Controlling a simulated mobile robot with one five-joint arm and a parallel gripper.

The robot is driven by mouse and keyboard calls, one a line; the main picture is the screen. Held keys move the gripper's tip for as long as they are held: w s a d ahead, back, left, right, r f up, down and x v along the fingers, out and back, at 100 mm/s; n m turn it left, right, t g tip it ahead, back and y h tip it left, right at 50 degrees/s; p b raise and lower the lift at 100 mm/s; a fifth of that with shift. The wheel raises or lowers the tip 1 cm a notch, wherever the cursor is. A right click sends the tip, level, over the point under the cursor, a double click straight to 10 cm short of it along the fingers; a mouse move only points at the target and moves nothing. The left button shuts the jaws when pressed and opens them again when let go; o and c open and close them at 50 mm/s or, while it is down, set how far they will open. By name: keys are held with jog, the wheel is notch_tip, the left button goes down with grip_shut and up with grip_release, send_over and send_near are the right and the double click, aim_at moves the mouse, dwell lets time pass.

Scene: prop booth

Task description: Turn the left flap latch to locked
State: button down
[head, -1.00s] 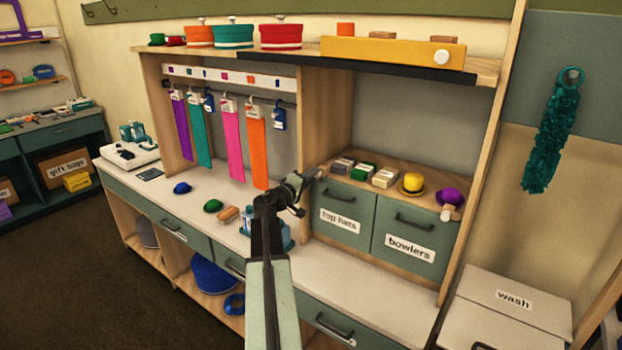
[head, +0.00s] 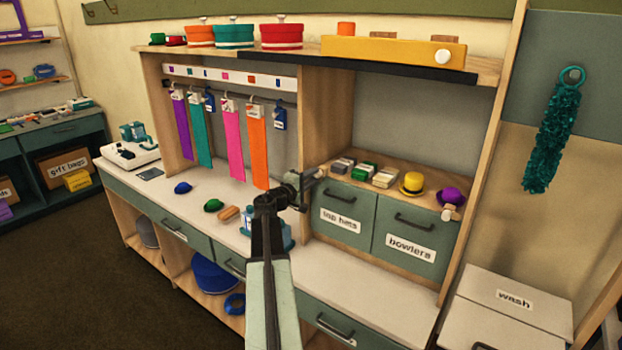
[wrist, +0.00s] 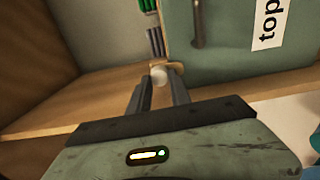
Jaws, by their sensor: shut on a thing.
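The left flap (head: 342,214), a grey-green panel labelled "top hats", stands closed with a dark handle; it also shows in the wrist view (wrist: 225,35). The left flap latch (wrist: 158,76) is a pale round knob on a small wooden piece at the flap's edge. My gripper (wrist: 157,88) is shut on this knob, one finger on each side. How far the latch is turned I cannot tell.
The right flap (head: 404,241), labelled "bowlers", stands beside it with its own latch (head: 449,213) at the upper right. Yellow (head: 412,183) and purple (head: 452,196) hats and several small boxes sit on the ledge above. Ribbons hang at the left. The counter before the flaps is clear.

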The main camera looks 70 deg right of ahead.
jog(key=shift+r, duration=0.1)
jog(key=c, duration=1.2)
grip_release()
jog(key=shift+d, duration=0.1)
jog(key=v, duration=0.8)
